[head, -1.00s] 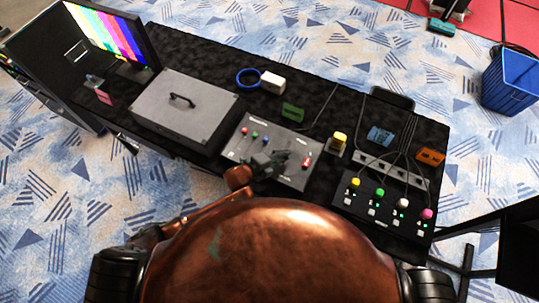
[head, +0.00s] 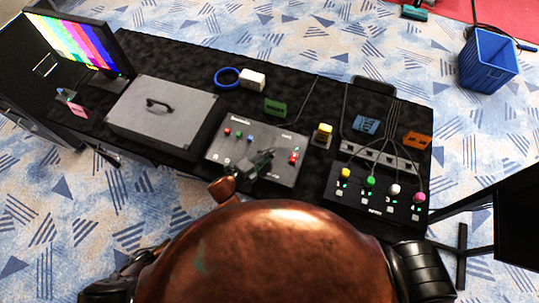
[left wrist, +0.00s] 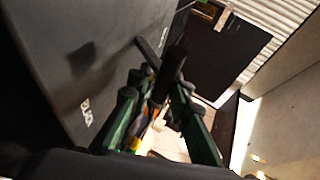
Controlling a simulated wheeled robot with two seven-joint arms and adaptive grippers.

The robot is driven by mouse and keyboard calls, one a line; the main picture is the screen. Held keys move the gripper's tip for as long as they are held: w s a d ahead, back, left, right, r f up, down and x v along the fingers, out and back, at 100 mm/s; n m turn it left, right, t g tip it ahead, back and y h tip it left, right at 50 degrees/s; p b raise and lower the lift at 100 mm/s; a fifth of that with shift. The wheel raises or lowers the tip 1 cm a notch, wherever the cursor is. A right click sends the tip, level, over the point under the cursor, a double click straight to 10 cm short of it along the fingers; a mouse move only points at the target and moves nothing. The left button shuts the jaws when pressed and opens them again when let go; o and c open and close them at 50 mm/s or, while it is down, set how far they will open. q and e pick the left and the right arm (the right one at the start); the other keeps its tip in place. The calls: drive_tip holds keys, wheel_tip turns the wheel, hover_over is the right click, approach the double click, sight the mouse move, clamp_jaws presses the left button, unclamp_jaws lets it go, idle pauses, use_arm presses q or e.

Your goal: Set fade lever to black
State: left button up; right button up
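A grey control panel (head: 228,160) with several coloured buttons lies on the black table, and it fills the left of the left wrist view (left wrist: 65,70). A red part (head: 294,157) with a small green light is at the panel's right side. My left gripper (head: 266,157) is over the panel's middle, left of that red part. In the left wrist view its green-sided fingers (left wrist: 160,92) are apart. A dark bar (left wrist: 171,66), perhaps the fade lever, shows by the fingertips; I cannot tell whether they touch it. My right gripper is out of view.
A grey case (head: 185,118) stands left of the panel. A button box (head: 375,205) with cables stands at the right. A yellow button (head: 323,130), a green block (head: 275,107) and a blue tape ring (head: 227,76) are nearby. A colour-bar monitor (head: 75,42) is at the far left.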

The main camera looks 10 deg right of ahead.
use_arm(q)
drive_tip(key=shift+o, duration=1.3)
drive_tip(key=shift+w+a+f, duration=0.1)
drive_tip(key=shift+w+a, duration=0.05)
drive_tip(key=shift+a, duration=0.05)
drive_tip(key=shift+d, duration=0.1)
drive_tip(key=v, duration=1.2)
